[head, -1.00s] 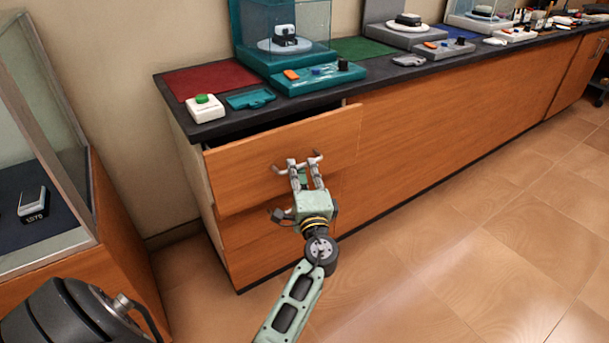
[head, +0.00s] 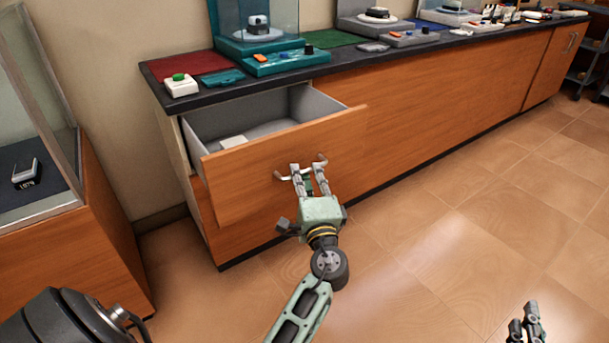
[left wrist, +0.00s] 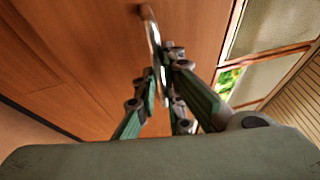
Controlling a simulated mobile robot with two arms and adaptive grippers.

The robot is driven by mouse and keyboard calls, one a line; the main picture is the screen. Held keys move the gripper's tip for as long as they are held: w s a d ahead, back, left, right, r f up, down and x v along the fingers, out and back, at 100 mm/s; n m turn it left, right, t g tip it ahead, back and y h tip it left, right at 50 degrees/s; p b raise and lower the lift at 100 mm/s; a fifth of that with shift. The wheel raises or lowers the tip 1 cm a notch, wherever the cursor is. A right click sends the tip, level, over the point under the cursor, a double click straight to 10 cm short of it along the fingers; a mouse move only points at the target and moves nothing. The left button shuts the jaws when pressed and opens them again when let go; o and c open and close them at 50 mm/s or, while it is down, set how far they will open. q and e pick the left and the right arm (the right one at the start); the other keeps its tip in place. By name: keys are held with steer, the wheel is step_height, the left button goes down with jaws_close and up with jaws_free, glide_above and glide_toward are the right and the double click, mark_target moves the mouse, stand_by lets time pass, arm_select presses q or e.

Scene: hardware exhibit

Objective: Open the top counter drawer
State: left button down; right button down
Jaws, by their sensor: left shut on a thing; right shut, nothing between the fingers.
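The top counter drawer (head: 270,168) has a wooden front and stands well out from the counter, with its grey inside open to view. A white item (head: 233,141) lies in it. My left gripper (head: 309,176) is shut on the drawer's metal handle (head: 283,177). The handle also shows between the fingers in the left wrist view (left wrist: 152,35). My right gripper (head: 526,320) is at the bottom right, over the floor, shut and empty, away from the counter.
The dark countertop (head: 345,62) carries a white box with a green button (head: 181,85) and teal display stands (head: 260,60). A glass case (head: 60,209) on a wooden base stands at the left. The tiled floor (head: 450,230) in front is clear.

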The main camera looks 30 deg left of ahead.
arm_select(q)
steer(key=shift+f, duration=0.1)
steer(key=c, duration=1.8)
jaws_free()
steer(key=shift+c, duration=0.2)
steer(key=v, duration=1.2)
steer(key=shift+s, duration=0.1)
